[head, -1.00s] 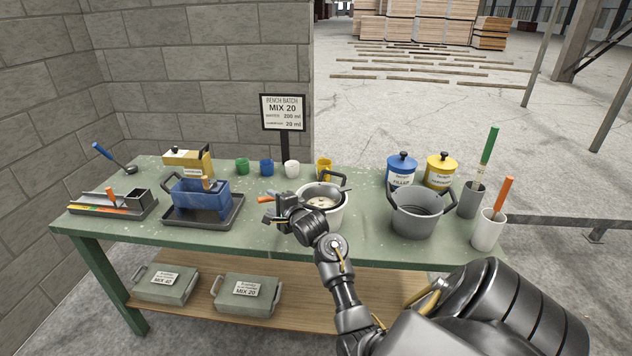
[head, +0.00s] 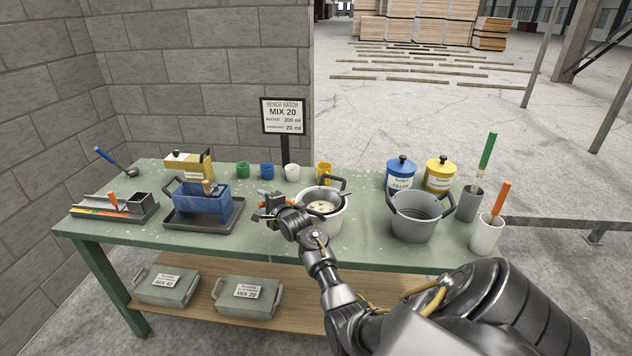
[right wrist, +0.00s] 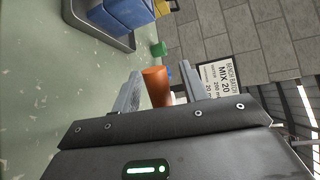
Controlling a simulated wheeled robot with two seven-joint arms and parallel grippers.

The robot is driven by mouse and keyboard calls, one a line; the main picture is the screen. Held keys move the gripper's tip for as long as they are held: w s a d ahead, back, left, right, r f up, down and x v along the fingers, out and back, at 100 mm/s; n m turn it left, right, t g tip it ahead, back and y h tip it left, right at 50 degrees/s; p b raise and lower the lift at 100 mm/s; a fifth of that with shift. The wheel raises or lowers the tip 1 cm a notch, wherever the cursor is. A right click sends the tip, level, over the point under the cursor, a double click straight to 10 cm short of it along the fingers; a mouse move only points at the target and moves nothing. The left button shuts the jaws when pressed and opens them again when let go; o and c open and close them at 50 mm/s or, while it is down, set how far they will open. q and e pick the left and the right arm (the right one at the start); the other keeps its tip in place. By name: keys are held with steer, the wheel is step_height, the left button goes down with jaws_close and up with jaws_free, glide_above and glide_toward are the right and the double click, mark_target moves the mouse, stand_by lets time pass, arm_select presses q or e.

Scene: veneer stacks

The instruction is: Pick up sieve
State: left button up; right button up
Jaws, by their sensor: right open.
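A grey-white pot (head: 333,222) with dark handles stands at the middle of the bench. A round sieve (head: 322,206) appears to rest in its mouth, though my arm hides part of it. My right gripper (head: 268,206) is just left of the pot, low over the bench. In the right wrist view an orange handle (right wrist: 157,88), seemingly the sieve's, stands between the two spread fingers. The gripper is open, and I cannot tell whether a finger touches the handle. My left gripper is not in view.
A blue box on a tray (head: 203,222) sits left of my gripper. Small cups (head: 243,170) and a sign (head: 284,115) stand behind. A grey bucket (head: 416,226), lidded cans (head: 401,173) and tool holders (head: 486,236) are to the right.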

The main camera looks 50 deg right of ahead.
steer(key=shift+c, duration=0.3)
jaws_close()
steer(key=shift+r, duration=0.2)
